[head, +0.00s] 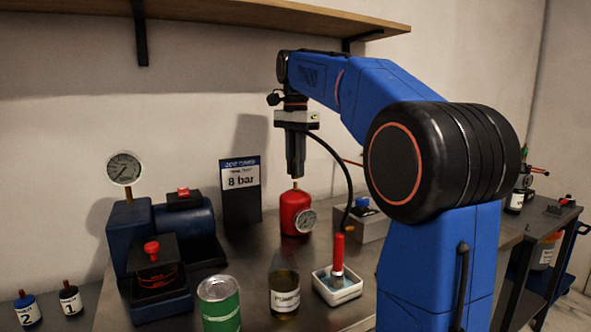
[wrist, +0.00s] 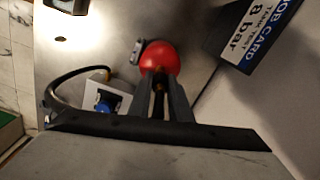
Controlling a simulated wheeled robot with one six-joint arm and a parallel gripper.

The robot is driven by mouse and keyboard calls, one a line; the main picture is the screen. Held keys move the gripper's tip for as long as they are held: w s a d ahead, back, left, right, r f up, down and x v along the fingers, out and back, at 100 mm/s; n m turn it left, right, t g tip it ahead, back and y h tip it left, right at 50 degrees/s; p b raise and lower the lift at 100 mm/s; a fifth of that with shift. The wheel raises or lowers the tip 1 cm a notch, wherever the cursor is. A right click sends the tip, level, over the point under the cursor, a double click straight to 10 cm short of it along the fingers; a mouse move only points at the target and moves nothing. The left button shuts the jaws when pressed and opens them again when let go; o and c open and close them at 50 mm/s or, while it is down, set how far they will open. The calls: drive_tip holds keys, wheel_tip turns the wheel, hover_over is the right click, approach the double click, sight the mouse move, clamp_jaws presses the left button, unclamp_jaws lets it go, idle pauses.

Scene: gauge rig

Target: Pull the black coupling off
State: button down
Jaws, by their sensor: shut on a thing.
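The red tank (head: 295,212) stands upright on the grey bench, with a round gauge (head: 305,221) on its front and a thin brass stem (head: 296,186) on top. My gripper (head: 295,173) points straight down over the stem. In the wrist view my gripper (wrist: 160,102) is shut on the black coupling (wrist: 159,97), a dark piece between the fingers, with the red tank (wrist: 159,58) beyond it. The fingers hide most of the coupling in the head view. I cannot tell whether it still touches the stem.
A black hose (head: 347,170) curves down beside my gripper to a grey box (head: 372,225) with a blue knob. A job card (head: 241,180) reading "8 bar" stands left. A white tray (head: 337,290) with a red-handled tool, a bottle (head: 284,290) and a green can (head: 219,305) stand in front.

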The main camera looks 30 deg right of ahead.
drive_tip(key=shift+r, duration=1.05)
